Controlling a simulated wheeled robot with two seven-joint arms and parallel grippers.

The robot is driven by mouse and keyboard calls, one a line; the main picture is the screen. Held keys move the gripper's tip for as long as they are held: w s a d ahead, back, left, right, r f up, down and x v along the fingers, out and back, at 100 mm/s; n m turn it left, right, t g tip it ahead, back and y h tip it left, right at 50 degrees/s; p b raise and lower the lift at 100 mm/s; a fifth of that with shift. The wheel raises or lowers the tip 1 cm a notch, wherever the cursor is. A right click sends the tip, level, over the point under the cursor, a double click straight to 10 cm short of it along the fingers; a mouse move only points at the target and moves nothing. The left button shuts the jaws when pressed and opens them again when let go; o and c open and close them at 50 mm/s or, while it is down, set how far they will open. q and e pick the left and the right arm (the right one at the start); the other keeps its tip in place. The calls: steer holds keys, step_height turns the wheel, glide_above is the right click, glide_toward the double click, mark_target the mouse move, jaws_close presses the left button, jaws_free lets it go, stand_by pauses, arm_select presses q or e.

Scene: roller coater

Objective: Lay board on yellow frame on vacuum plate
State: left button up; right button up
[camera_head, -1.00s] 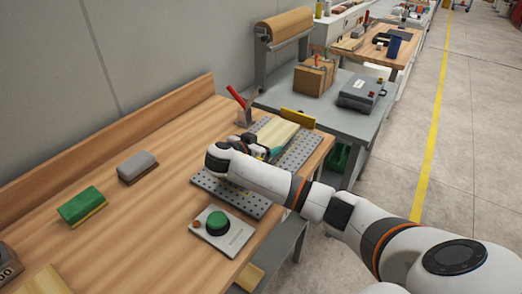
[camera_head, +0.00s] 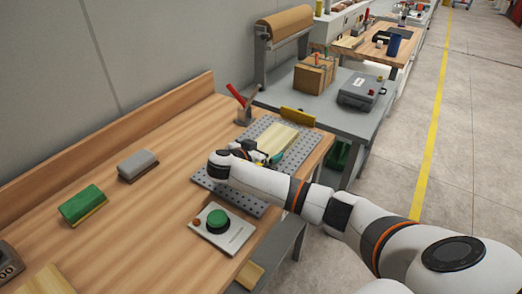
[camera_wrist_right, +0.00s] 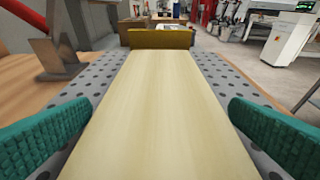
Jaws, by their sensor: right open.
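The pale wooden board (camera_head: 277,137) lies on the grey perforated vacuum plate (camera_head: 307,150) at the right end of the bench. In the right wrist view the board (camera_wrist_right: 160,105) runs away from me, its far end at or close to an upright yellow piece (camera_wrist_right: 160,38), perhaps part of the yellow frame. That yellow piece (camera_head: 298,116) also shows at the plate's far edge in the head view. My right gripper (camera_head: 267,159) is open at the near end of the board. Its teal fingers (camera_wrist_right: 160,122) stand apart on either side of the board. Anything under the board is hidden.
A red-handled clamp (camera_head: 240,103) stands behind the plate. A panel with a green button (camera_head: 218,221) sits in front. A green block (camera_head: 82,205) and a grey block (camera_head: 138,166) lie left. The middle of the bench is clear.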

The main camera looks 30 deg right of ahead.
steer(key=b+v, duration=0.2)
steer(key=v, duration=0.9)
steer(key=shift+s+a+r, duration=0.25)
steer(key=shift+a, duration=0.2)
